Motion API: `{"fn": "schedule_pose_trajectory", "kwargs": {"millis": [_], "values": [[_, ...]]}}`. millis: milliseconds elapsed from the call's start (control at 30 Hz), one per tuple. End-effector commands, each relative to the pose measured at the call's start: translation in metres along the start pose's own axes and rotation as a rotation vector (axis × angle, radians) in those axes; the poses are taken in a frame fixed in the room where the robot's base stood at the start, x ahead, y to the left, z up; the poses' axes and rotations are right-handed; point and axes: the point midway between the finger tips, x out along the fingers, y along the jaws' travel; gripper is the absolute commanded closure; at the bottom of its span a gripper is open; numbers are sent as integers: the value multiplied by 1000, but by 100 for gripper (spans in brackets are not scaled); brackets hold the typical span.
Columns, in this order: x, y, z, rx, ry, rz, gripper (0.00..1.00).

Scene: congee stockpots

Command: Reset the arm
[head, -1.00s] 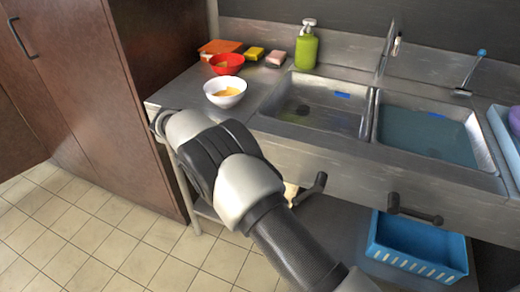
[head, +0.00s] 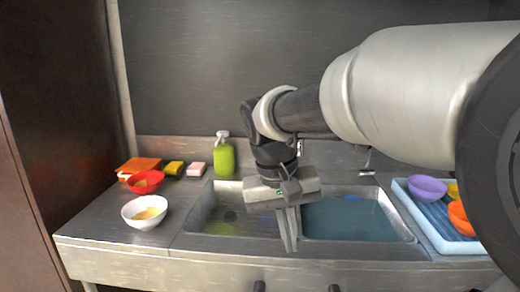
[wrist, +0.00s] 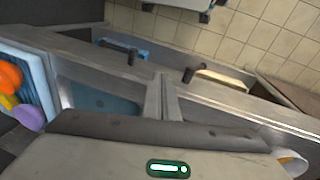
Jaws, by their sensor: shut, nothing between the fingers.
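My gripper (head: 289,243) is in the head view, pointing down over the divider between the two sink basins. Its fingers are together and hold nothing. My arm reaches in from the right side of the head view. The left basin (head: 225,218) has a drain and looks empty of dishes. The right basin (head: 350,222) holds bluish water.
A white bowl (head: 145,211) with yellowish food, a red bowl (head: 146,182), sponges and a green soap bottle (head: 224,158) stand on the left counter. A blue rack (head: 425,220) with a purple bowl (head: 427,189) and orange bowls is at right. A tap stands behind the sink.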

Motion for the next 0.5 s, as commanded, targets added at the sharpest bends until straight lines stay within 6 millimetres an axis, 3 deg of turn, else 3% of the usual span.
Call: {"fn": "schedule_pose_trajectory", "kwargs": {"millis": [33, 200, 500], "values": [[-7, 17, 17, 16, 37, -38, 100], [-12, 51, 66, 35, 163, -126, 100], [-2, 72, 119, 63, 333, -172, 100]]}}
